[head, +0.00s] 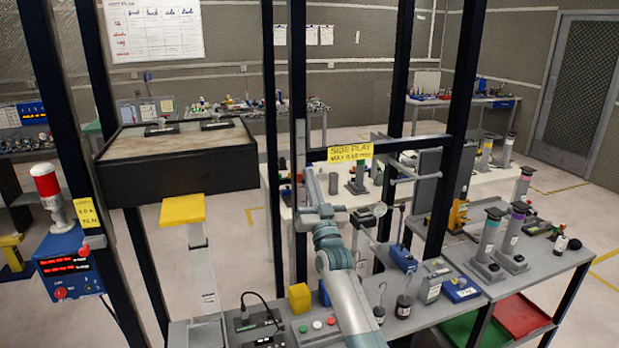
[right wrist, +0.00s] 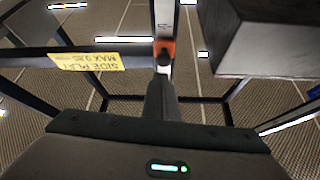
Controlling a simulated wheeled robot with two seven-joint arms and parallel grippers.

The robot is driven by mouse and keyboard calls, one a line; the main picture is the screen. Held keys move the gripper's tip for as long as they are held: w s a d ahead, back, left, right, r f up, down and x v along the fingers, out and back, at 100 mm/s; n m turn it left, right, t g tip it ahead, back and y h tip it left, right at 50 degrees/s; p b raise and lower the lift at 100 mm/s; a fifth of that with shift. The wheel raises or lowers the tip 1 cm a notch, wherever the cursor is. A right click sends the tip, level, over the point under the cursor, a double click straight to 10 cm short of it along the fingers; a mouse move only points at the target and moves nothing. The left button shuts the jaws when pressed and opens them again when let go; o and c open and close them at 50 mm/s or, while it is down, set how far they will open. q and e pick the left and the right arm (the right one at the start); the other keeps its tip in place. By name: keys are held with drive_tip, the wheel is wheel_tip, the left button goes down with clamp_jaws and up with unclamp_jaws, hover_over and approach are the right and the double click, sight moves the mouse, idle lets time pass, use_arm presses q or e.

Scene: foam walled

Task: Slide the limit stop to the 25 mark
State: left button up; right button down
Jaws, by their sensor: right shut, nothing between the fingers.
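In the right wrist view an orange block (right wrist: 171,49), which looks like the limit stop, sits on a pale upright rail (right wrist: 166,14). My right gripper (right wrist: 162,68) is shut and empty, its fingertips at or just below the orange block; I cannot tell whether they touch it. In the head view my right gripper (head: 313,186) is in front of the pale upright rail (head: 300,145), left of the yellow side play label (head: 350,152). The orange block cannot be made out there, and no scale marks can be read. My left gripper is not in view.
Dark frame posts (head: 270,120) and a crossbar stand close around my right arm. A dark box-like platform (head: 175,170) is at the left. The bench (head: 440,305) below holds a yellow block (head: 299,298), hooked weights and blue-grey boxes. A beacon control box (head: 68,265) is at far left.

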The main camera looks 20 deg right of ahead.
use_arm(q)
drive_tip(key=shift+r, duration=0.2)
use_arm(e)
drive_tip(key=shift+w+a+f, duration=0.1)
drive_tip(key=shift+a+f, duration=0.05)
drive_tip(key=shift+f, duration=0.4)
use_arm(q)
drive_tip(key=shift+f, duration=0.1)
use_arm(e)
drive_tip(key=shift+f, duration=0.15)
use_arm(q)
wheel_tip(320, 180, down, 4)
drive_tip(key=b, duration=0.4)
use_arm(e)
wheel_tip(320, 180, down, 5)
drive_tip(key=shift+r, duration=0.25)
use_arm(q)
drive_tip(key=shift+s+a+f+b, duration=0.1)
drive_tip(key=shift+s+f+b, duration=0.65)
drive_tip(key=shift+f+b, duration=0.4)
use_arm(e)
drive_tip(key=s+f, duration=0.1)
drive_tip(key=s, duration=0.8)
drive_tip(key=shift+s+d+f, duration=0.2)
drive_tip(key=shift+d+f, duration=0.05)
drive_tip(key=shift+f, duration=0.05)
